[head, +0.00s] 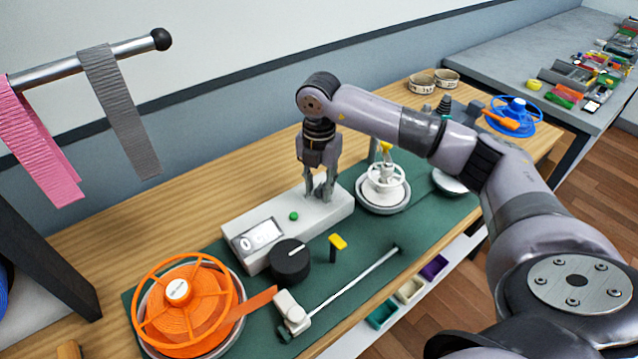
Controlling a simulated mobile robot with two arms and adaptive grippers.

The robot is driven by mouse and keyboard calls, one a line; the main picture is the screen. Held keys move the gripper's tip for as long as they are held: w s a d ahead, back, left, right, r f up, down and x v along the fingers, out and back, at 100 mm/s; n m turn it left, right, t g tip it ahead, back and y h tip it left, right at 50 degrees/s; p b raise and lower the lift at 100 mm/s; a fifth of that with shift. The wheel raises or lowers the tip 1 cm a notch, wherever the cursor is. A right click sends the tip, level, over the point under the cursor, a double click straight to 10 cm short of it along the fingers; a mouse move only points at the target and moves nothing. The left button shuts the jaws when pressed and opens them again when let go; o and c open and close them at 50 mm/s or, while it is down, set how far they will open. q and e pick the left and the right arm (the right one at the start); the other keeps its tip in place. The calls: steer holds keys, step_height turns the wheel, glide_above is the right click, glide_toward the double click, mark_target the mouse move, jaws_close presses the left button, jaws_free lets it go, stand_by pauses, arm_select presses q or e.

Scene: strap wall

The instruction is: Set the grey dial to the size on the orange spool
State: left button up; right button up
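The dark grey dial (290,260), with a white pointer line on top, sits at the front of a pale box (275,237). The box has a small display (258,235), too small to read surely, and a green button (294,216). The orange spool (160,322) lies at the front left, with a white round label (178,291) whose writing I cannot read. Its orange strap end reaches right. My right gripper (321,194) points down over the box's right end, apart from the dial. Whether its fingers are open or hold anything is unclear. My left gripper is out of view.
A green mat (352,238) carries a metal rod (355,288) with a white slider (292,312), a yellow-topped lever (337,243) and a white spool (383,185). A blue spool (512,113) stands at the far right. Pink and grey straps hang from a bar (137,46) at left.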

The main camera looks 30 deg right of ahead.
mark_target(319, 188)
steer(key=shift+r, duration=0.2)
step_height(319, 188, up, 12)
steer(key=shift+f, duration=0.2)
stand_by(0.3)
stand_by(0.4)
